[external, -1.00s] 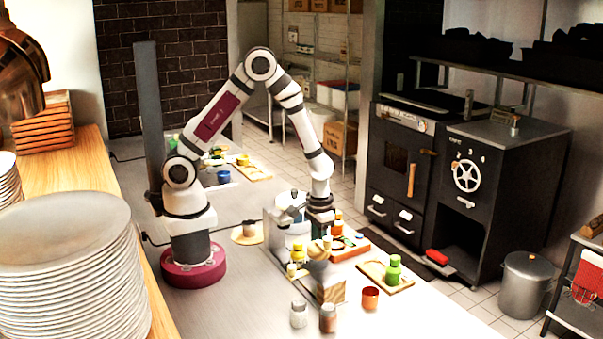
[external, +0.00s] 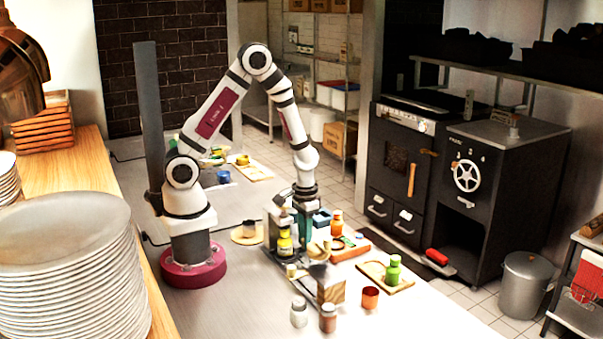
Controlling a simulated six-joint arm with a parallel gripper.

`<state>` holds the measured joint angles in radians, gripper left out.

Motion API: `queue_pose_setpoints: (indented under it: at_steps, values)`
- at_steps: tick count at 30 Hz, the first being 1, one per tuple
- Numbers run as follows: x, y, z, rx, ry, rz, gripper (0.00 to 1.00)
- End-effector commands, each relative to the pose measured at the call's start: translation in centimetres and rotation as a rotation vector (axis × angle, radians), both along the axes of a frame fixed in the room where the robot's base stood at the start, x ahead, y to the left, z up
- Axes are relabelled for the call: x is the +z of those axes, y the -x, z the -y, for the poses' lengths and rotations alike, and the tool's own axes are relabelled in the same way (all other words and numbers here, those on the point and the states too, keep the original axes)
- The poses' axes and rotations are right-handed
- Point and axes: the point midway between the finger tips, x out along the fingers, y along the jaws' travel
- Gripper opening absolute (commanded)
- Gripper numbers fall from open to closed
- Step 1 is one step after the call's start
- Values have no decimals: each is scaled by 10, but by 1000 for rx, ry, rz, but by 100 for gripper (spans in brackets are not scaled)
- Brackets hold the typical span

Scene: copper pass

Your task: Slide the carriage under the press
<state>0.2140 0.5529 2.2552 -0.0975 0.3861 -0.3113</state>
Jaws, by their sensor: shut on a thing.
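The press (external: 273,211) is a small grey upright stand on the steel counter, right of my base. A yellow bottle with a dark top (external: 285,243) stands at its foot, under the press head. The carriage (external: 293,270) appears as a low grey piece at the press's foot, mostly hidden by the bottle and small items. My gripper (external: 304,236) points down just right of the press and the bottle. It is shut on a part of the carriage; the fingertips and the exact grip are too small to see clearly.
An orange-capped bottle (external: 336,223) is close to the right.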

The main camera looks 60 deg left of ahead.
Motion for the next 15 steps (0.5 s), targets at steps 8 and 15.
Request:
queue_pose_setpoints:
  at_steps: [8, 15]
  values:
    - [0, 0, -2, 0, 0, 1, 50]
    - [3, -1, -2, 0, 0, 2, 50]
